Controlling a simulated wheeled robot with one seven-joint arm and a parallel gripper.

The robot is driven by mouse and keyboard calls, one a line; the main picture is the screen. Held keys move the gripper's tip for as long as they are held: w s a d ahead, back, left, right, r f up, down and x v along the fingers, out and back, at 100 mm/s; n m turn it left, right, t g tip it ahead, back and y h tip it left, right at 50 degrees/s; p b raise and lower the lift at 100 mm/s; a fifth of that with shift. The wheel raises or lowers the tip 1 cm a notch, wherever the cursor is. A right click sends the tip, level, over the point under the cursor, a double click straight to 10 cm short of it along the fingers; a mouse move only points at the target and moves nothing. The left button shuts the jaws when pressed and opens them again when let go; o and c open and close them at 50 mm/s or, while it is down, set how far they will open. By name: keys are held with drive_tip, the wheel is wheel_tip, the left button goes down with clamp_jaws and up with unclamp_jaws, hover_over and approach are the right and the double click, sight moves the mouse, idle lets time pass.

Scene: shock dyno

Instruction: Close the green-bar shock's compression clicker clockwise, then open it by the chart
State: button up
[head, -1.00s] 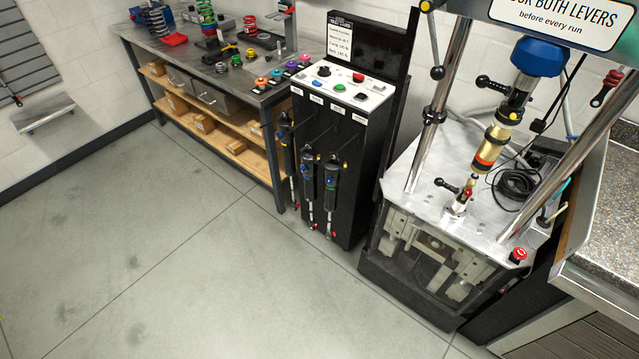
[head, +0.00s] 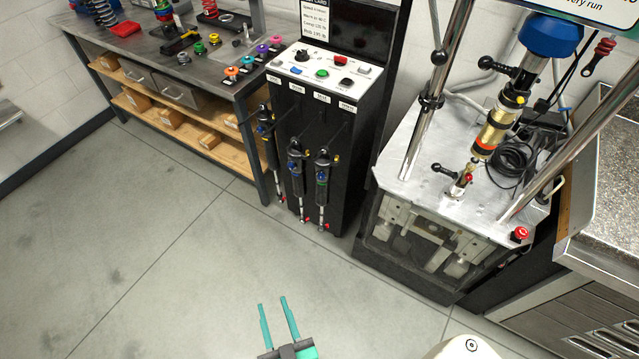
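Several dark shocks hang on the front of a black cabinet (head: 335,125). The right one (head: 322,180) seems to carry a thin green band; the middle one (head: 296,170) shows blue, and the left one (head: 267,140) is partly turned away. They have small yellow parts near the top and red parts at the bottom; the clickers are too small to read. A white card (head: 333,28) with printed lines is on the cabinet's back panel; its text is unclear. My gripper (head: 273,302) is open and empty over the floor at the bottom, well apart from the shocks.
The dyno (head: 400,165) stands right of the cabinet, with a gold shock (head: 490,135) mounted and a red stop button (head: 518,234). A workbench (head: 150,50) with coloured parts stands left. A speckled counter (head: 615,190) is far right. The floor (head: 150,240) before the cabinet is clear.

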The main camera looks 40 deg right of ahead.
drive_tip(key=w+d+m+h, duration=0.4)
drive_tip(key=w+d+h, duration=0.1)
drive_tip(key=w+d, duration=0.7)
drive_tip(key=m+g+h, duration=0.2)
drive_tip(key=m+h, duration=0.1)
drive_tip(key=h, duration=0.1)
approach(322, 179)
drive_tip(key=x, duration=0.8)
drive_tip(key=shift+c, duration=0.2)
clamp_jaws()
